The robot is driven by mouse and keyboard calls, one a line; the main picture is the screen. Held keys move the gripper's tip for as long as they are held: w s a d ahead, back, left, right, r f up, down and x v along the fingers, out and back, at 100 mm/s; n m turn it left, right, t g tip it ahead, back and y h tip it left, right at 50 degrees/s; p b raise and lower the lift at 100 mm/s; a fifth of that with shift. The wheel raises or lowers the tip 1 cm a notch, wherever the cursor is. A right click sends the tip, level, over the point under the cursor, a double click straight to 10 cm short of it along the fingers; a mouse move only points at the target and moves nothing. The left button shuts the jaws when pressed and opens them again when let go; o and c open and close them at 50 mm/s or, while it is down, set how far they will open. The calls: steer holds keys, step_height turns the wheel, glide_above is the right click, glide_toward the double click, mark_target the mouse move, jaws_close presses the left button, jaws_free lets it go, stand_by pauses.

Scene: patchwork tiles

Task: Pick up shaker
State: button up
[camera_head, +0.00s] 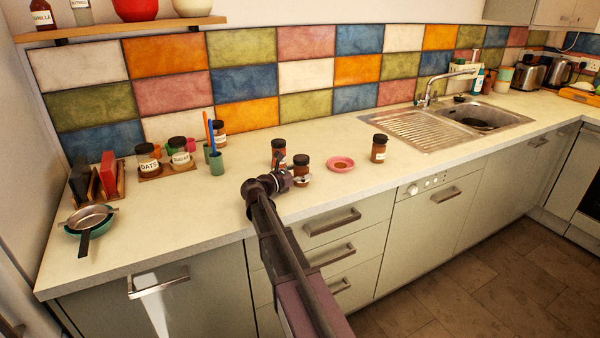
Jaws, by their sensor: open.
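Three small, similar shaker-like jars with dark lids and reddish-brown contents stand upright on the worktop. One jar (302,171) is right at my gripper, a second jar (278,149) is just behind it to the left, and a third jar (379,150) is farther right. I cannot tell by looks which one is the shaker. My gripper (293,174) is open at the left front of the nearest jar. Its fingers partly hide that jar, and I cannot tell whether they touch it.
A pink saucer (341,169) lies between the near and right jars. The sink (508,114) is at the right. The front worktop is clear.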

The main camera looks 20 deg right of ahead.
mark_target(295, 163)
steer(key=c, duration=1.1)
steer(key=shift+r, duration=0.2)
steer(key=shift+c, duration=0.2)
step_height(295, 163, up, 4)
steer(key=p, duration=0.4)
steer(key=shift+f, duration=0.25)
steer(key=s+a+r+p, duration=0.1)
steer(key=s+a, duration=0.3)
steer(key=s, duration=1.1)
steer(key=shift+s+a, duration=0.2)
steer(key=shift+s, duration=0.1)
